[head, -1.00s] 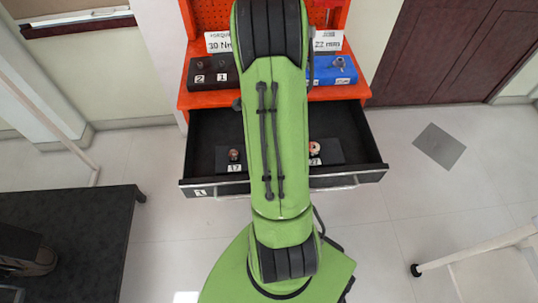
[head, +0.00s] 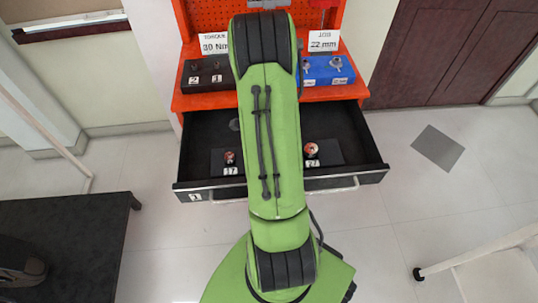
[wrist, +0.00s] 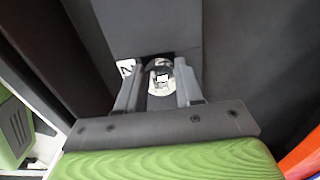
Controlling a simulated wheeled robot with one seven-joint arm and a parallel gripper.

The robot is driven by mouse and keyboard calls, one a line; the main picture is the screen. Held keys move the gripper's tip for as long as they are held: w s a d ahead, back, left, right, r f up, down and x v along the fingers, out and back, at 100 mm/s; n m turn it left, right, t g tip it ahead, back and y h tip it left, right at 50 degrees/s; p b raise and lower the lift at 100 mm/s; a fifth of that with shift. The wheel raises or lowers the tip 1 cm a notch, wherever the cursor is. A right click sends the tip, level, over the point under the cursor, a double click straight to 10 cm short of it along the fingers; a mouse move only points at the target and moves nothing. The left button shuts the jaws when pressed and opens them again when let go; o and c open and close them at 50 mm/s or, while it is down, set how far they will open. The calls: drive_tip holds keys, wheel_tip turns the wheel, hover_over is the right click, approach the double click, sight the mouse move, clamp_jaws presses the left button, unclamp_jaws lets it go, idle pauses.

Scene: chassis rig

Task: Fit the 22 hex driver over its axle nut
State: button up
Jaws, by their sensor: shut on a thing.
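In the wrist view my gripper (wrist: 160,88) has its two fingers closed on a round, pale-faced driver (wrist: 160,66) with a square hole in its face. Its size number cannot be read, and a white label (wrist: 125,67) beside it is partly cut off. Behind it is a dark surface; I cannot tell whether the driver touches it. In the head view my green arm hides my gripper and the drawer's middle. A blue block (head: 318,78) on the orange bench bears metal nuts (head: 336,63) with small labels, below a sign reading 22 mm (head: 323,41).
An open dark drawer (head: 365,155) holds a driver marked 17 (head: 230,157) and one marked 27 (head: 311,150). A black block (head: 206,78) marked 2 and 1 stands at the bench's left. A dark table (head: 60,250) is at lower left.

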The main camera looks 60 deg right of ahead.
drive_tip(key=shift+c, duration=1.4)
drive_tip(key=shift+r, duration=0.15)
wheel_tip(320, 180, up, 10)
drive_tip(key=p, duration=0.3)
drive_tip(key=shift+p, duration=0.4)
drive_tip(key=shift+r+p, duration=1.25)
drive_tip(key=shift+r, duration=0.3)
